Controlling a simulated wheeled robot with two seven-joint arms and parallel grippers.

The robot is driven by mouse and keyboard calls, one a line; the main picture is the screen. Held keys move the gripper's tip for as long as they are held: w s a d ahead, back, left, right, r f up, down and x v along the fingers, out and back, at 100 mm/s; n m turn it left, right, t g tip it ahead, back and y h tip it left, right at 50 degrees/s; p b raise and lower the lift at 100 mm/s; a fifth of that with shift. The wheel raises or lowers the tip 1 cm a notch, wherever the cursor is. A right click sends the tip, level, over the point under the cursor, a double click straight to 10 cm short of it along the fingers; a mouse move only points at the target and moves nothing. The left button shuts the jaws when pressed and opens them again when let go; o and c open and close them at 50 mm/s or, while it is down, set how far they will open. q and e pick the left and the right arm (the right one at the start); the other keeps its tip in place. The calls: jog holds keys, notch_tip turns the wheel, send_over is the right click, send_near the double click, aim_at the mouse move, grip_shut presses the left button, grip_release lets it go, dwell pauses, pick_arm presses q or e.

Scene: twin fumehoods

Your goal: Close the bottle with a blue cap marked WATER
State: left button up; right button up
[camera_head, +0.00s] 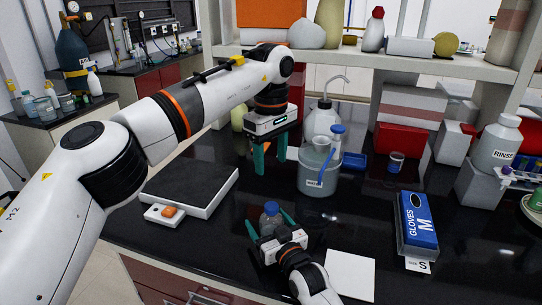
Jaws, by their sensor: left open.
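A small clear bottle (271,221) with a blue top (271,208) stands on the black bench at the front centre. I cannot tell whether the blue top is a cap seated fully, and no WATER marking is readable on it. My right gripper (270,222) reaches in from below, with one teal finger on each side of the bottle. Whether the fingers touch the glass is unclear. My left gripper (269,163) is open and empty, fingers pointing down, above the bench behind the bottle.
A balance or hotplate (190,184) lies left. A gloves box (416,222) and white sheet (349,274) lie right. A loaded shelf (400,65) spans the back.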

jog(key=shift+s, duration=0.1)
jog(key=b+v, duration=0.1)
jog(key=v, duration=1.1)
jog(key=shift+f, duration=0.1)
